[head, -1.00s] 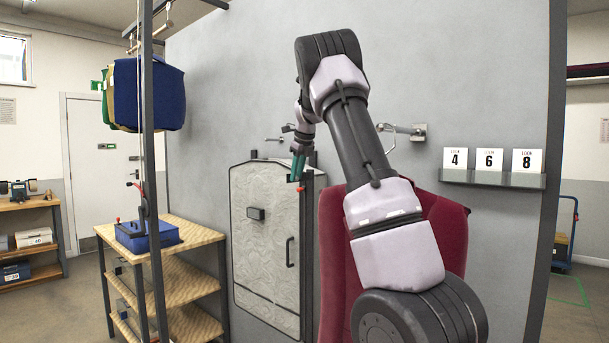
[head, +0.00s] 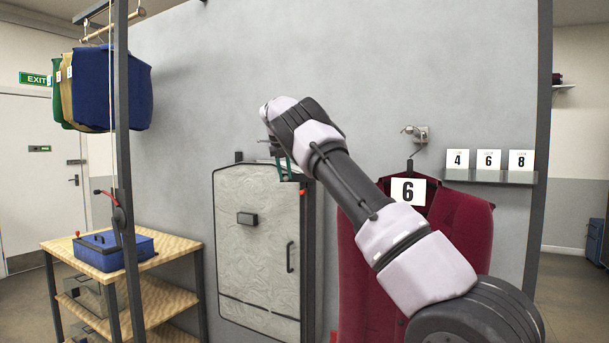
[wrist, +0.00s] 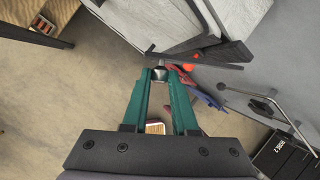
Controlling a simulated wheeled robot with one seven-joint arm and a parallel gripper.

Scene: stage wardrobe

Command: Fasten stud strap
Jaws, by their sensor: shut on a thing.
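My gripper (wrist: 160,72) has green fingers, and the tips close on a small grey metallic piece (wrist: 159,75). A thin dark bar lies just beyond that piece. In the head view my gripper (head: 283,170) is at the upper right corner of a grey quilted cabinet (head: 258,250), partly behind my arm. I cannot tell whether the held piece is part of the stud strap; no strap or stud shows clearly. A red ball (wrist: 188,67) sits just right of the fingertips and also shows below the gripper in the head view (head: 301,192).
A maroon jacket (head: 455,225) hangs to the right of the cabinet, with a card marked 6 (head: 408,192). A wooden shelf unit (head: 75,250) with a blue box (head: 114,250) stands at the left, behind a dark post (head: 121,150). Hanging garments (head: 100,88) are above it.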

